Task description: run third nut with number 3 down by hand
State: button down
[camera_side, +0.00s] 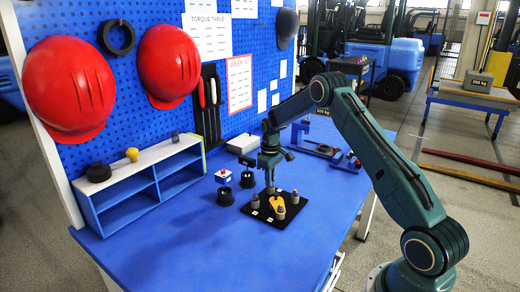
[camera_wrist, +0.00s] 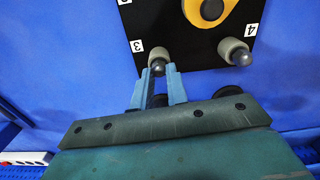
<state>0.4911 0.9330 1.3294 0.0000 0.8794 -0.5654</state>
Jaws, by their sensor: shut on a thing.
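A black fixture plate (camera_side: 262,216) with a yellow piece (camera_side: 277,204) in its middle lies on the blue bench. Grey nuts on studs stand near its corners, beside white number labels. In the wrist view the plate (camera_wrist: 185,54) shows the label 3 (camera_wrist: 137,47) next to the third nut (camera_wrist: 157,50). My gripper (camera_wrist: 159,70) has its blue fingers on either side of this nut and is shut on it; the fingertips partly hide it. Another nut (camera_wrist: 233,48) stands apart by the label 4 (camera_wrist: 250,30). In the side view my gripper (camera_side: 270,188) points down at the plate's far side.
A blue and white shelf (camera_side: 145,185) is at the left. The bench front is clear.

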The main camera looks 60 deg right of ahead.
jog(key=m, duration=0.6)
jog(key=shift+d+r, duration=0.1)
jog(key=shift+d, duration=0.05)
jog(key=m, duration=0.6)
jog(key=shift+m, duration=0.4)
jog(key=c, duration=1.4)
grip_release()
jog(key=shift+s, duration=0.1)
notch_tip(320, 180, up, 14)
jog(key=shift+f, duration=0.1)
